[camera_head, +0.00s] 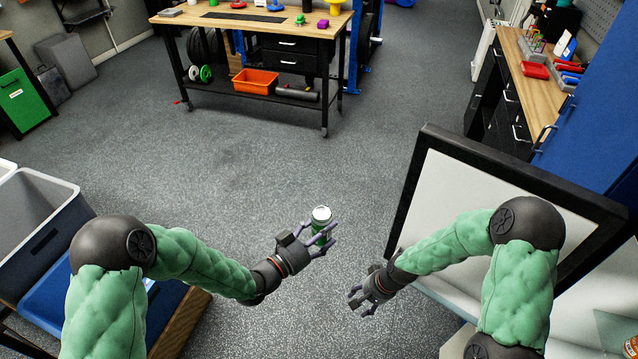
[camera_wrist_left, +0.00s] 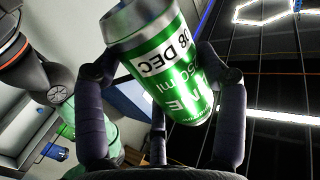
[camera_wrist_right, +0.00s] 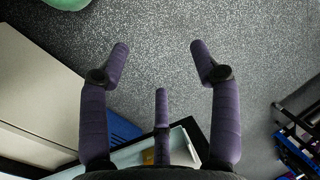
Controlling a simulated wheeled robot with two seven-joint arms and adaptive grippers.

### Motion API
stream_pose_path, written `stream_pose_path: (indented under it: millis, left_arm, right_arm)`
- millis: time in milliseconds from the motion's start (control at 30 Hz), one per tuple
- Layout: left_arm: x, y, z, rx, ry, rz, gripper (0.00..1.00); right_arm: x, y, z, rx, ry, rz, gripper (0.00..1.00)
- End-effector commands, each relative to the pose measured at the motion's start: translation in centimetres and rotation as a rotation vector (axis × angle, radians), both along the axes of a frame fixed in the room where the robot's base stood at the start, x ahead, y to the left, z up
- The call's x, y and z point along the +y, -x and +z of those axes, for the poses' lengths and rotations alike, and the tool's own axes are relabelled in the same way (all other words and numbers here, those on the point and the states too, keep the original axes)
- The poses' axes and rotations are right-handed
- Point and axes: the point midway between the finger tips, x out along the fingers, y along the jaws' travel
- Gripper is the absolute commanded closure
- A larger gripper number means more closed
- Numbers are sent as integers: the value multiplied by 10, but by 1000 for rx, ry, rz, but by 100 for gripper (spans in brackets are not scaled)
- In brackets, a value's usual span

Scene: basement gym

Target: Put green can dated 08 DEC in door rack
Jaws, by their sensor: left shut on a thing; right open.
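The green can (camera_head: 320,214) with a silver top is held upright or nearly so in my left gripper (camera_head: 319,232), above the floor near the middle of the head view. In the left wrist view the can (camera_wrist_left: 160,50) fills the space between the fingers, and its white label reads 08 DEC. My right gripper (camera_head: 362,298) is open and empty, left of a white panel with a black frame (camera_head: 500,190); its spread fingers show in the right wrist view (camera_wrist_right: 160,62). I cannot make out the door rack clearly.
Blue and grey bins (camera_head: 38,225) stand at the left. A workbench (camera_head: 255,25) with an orange crate (camera_head: 255,82) is at the back. A wooden counter (camera_head: 530,65) and a blue cabinet (camera_head: 590,130) are at the right. The middle floor is clear.

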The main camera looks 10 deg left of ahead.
Motion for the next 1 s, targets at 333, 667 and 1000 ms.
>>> stream_pose_path:
  millis: [333, 667, 1000]
  left_arm:
    - [0, 0, 1, -2, 1, 1, 73]
    - [0, 0, 1, -2, 1, 1, 73]
    - [0, 0, 1, -2, 1, 1, 73]
  right_arm:
    - [3, -112, 141, -9, 132, -137, 37]
    - [69, -129, 287, 32, 239, -276, 37]
    - [133, -88, 391, 79, 303, -365, 37]
